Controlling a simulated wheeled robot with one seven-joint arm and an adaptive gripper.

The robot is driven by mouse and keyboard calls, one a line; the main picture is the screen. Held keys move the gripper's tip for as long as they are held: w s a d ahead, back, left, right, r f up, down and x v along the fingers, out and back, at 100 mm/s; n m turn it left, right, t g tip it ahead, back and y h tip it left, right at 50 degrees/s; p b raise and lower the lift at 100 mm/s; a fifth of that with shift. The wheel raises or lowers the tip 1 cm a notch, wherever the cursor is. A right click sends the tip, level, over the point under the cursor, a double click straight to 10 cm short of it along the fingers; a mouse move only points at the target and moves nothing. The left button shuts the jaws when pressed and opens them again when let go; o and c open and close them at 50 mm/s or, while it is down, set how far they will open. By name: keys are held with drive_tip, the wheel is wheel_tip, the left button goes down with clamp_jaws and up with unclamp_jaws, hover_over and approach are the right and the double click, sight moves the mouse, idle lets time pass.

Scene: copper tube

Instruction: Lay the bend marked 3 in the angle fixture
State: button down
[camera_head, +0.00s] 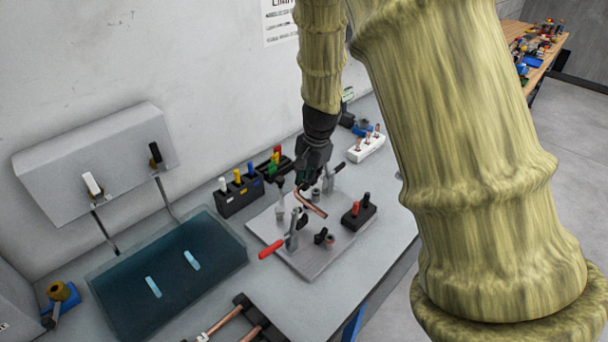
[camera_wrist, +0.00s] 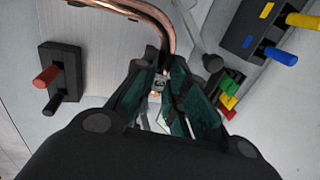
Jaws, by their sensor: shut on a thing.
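My gripper (camera_head: 308,178) points down over the grey fixture plate (camera_head: 267,229) in the head view. It is shut on a copper bend (camera_head: 313,204), a bent tube that hangs just below the fingers. In the wrist view the bend (camera_wrist: 162,22) runs up from between the fingertips (camera_wrist: 162,80) and curves off to the left. Its number cannot be read. The plate carries upright clamps and posts, one clamp with a red handle (camera_head: 271,249). I cannot tell whether the bend touches the fixture.
A black block with red and black pegs (camera_head: 356,213) sits at the plate's right. A dark rack with coloured handles (camera_head: 239,196) stands behind left. A teal basin (camera_head: 170,272) lies left. A white holder with copper pieces (camera_head: 366,148) stands at the back. A black stand with copper tubes (camera_head: 250,318) is in front.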

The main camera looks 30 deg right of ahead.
drive_tip(key=shift+s, duration=0.1)
drive_tip(key=shift+w+f+p, duration=0.3)
drive_tip(key=shift+w+p, duration=0.1)
drive_tip(key=shift+w, duration=0.2)
drive_tip(key=shift+s+a+r, duration=0.1)
drive_tip(key=shift+s+r, duration=0.05)
drive_tip(key=shift+s, duration=0.05)
drive_tip(key=shift+s+f+b, duration=0.25)
drive_tip(key=shift+f+b, duration=0.05)
drive_tip(key=shift+f, duration=0.4)
drive_tip(key=shift+w+f, duration=0.25)
drive_tip(key=shift+f, duration=0.55)
drive_tip(key=shift+s+f+b, duration=0.15)
drive_tip(key=shift+f+b, duration=0.55)
drive_tip(key=shift+f, duration=0.1)
drive_tip(key=shift+f+b, duration=0.4)
drive_tip(key=shift+f, duration=0.6)
drive_tip(key=shift+f, duration=0.25)
